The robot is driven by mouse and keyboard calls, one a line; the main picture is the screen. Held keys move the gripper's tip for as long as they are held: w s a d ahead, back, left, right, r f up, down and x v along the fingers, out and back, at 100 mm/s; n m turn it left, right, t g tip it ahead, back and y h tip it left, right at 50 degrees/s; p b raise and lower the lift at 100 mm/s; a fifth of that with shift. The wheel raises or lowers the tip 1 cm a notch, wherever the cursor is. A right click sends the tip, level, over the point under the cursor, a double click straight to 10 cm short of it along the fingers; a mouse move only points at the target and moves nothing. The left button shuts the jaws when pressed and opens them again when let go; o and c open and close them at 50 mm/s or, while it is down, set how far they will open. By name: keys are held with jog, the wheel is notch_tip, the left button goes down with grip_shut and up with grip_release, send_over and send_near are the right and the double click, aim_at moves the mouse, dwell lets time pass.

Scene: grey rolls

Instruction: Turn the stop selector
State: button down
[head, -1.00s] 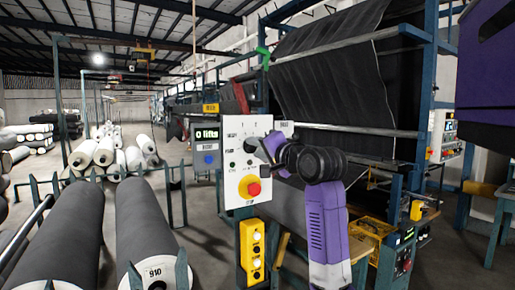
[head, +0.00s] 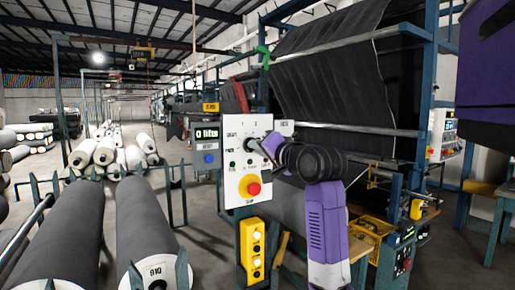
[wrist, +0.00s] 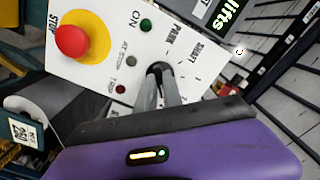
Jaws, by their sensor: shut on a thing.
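In the head view the panel (head: 231,135) stands upright at the centre. There my gripper (head: 268,150) reaches its face from the right and hides the selector. The knob's exact pointing direction is hard to read.
A red stop button (head: 253,189) on a yellow disc sits just below the selector. A yellow button box (head: 252,250) hangs under the panel. Dark fabric rolls (head: 150,235) lie at front left. A framed machine with dark cloth (head: 345,80) stands behind.

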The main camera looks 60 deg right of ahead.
jog(key=n+b, duration=0.1)
jog(key=n, duration=1.2)
jog(key=shift+d+f+n, duration=0.1)
jog(key=shift+n, duration=0.3)
dwell(0.4)
jog(key=c, duration=1.5)
grip_release()
jog(key=shift+s, duration=0.1)
jog(key=b+v, duration=0.1)
jog(key=v, duration=0.6)
jog(key=shift+s+b, duration=0.3)
jog(key=shift+s, duration=0.05)
